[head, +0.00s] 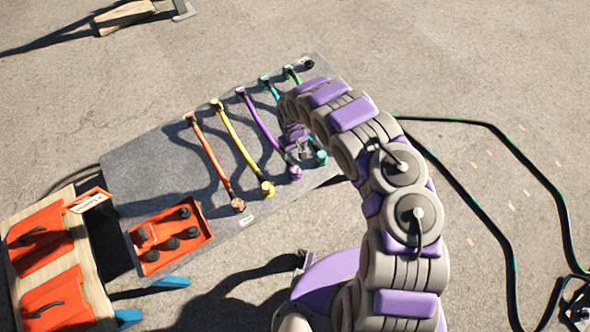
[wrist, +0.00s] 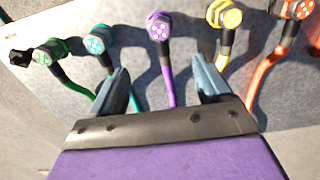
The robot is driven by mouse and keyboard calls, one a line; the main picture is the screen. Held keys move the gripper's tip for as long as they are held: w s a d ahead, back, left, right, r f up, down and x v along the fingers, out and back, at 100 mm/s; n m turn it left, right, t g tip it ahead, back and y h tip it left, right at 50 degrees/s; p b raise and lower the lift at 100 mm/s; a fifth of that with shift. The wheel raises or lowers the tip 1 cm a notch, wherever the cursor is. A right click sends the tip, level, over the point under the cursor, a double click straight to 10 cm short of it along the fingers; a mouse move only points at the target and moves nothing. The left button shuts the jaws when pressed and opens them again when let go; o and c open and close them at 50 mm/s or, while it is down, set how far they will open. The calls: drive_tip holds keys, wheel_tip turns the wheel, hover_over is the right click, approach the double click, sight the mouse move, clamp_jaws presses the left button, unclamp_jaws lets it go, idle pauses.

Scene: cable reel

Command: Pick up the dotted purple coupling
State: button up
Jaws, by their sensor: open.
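The dotted purple coupling (wrist: 158,25) is at the top middle of the wrist view, its dotted face toward the camera. Its purple cable (wrist: 170,85) runs from it down between my fingers. My gripper (wrist: 160,72) is open, with one finger on either side of the cable. The coupling is beyond the fingertips and is not held. In the head view the purple coupling (head: 295,173) is at the near edge of the grey table (head: 150,175). My gripper (head: 300,148) is just behind it, partly hidden by my arm.
Yellow (wrist: 225,14) and orange (wrist: 297,8) couplings are to the right in the wrist view. Teal (wrist: 97,42) and green (wrist: 48,52) ones are to the left. A red tray (head: 205,240) lies at the table's near left. A hammer (head: 125,17) lies on the ground behind.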

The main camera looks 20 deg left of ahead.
wheel_tip(320, 180, down, 3)
drive_tip(key=a, duration=0.2)
drive_tip(key=b, duration=0.3)
hover_over(295, 168)
drive_tip(key=f, duration=0.6)
drive_tip(key=shift+s+d, duration=0.2)
drive_tip(key=shift+s, duration=0.05)
drive_tip(key=f, duration=0.3)
drive_tip(key=shift+w+a+b, duration=0.1)
drive_tip(key=shift+a+b, duration=0.2)
drive_tip(key=shift+a, duration=0.1)
drive_tip(key=shift+a+f, duration=0.45)
drive_tip(key=shift+a, duration=0.05)
drive_tip(key=shift+f+b, duration=0.3)
drive_tip(key=shift+f, duration=0.1)
drive_tip(key=f, duration=0.1)
drive_tip(key=d+f+b, duration=0.1)
drive_tip(key=d+f, duration=0.1)
drive_tip(key=shift+f, duration=0.3)
drive_tip(key=shift+a+f, duration=0.1)
drive_tip(key=shift+a, duration=0.4)
drive_tip(key=shift+c, duration=0.3)
drive_tip(key=shift+a, duration=0.2)
drive_tip(key=shift+c, duration=1.5)
drive_tip(key=shift+d, duration=0.45)
drive_tip(key=c, duration=0.4)
drive_tip(key=shift+a, duration=0.1)
drive_tip(key=c, duration=0.4)
